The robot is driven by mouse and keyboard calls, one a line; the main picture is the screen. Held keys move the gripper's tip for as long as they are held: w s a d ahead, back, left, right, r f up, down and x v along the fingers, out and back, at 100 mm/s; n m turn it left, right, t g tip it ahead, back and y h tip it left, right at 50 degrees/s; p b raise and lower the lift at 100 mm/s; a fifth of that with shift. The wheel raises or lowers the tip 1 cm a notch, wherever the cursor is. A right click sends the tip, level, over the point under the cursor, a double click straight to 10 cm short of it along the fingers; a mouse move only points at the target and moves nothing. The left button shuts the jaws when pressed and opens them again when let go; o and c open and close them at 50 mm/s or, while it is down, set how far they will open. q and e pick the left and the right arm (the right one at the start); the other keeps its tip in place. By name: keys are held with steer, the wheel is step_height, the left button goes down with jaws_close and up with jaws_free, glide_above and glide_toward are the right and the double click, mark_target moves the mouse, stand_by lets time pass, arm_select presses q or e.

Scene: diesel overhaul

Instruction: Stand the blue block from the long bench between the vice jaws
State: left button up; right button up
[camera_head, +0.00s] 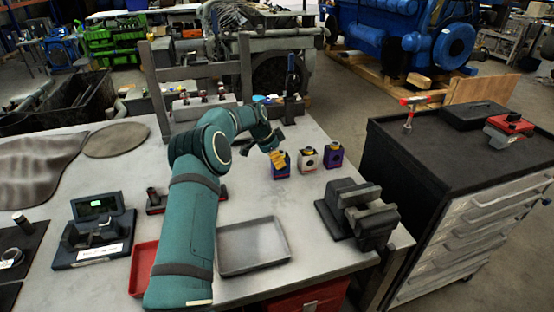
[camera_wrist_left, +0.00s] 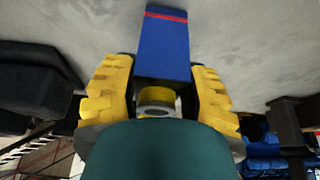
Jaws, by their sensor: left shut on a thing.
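My left gripper (camera_head: 278,158) has yellow fingers and is shut on the blue block. In the left wrist view the block (camera_wrist_left: 163,45), with a red stripe near its end, lies between the two yellow fingers (camera_wrist_left: 158,100). I cannot tell whether it touches the bench. The dark vice (camera_head: 360,210) stands at the bench's right end, to the right of and nearer than the block. My right gripper is not in view.
A grey tray (camera_head: 252,246) and a red tray (camera_head: 143,268) lie on the front. Bare bench lies between blocks and vice. A black tool cabinet (camera_head: 440,150) stands right.

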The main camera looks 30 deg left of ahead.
arm_select(q)
steer(key=shift+r+p, duration=1.25)
steer(key=shift+r, duration=1.15)
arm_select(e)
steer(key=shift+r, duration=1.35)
arm_select(q)
steer(key=shift+r, duration=0.1)
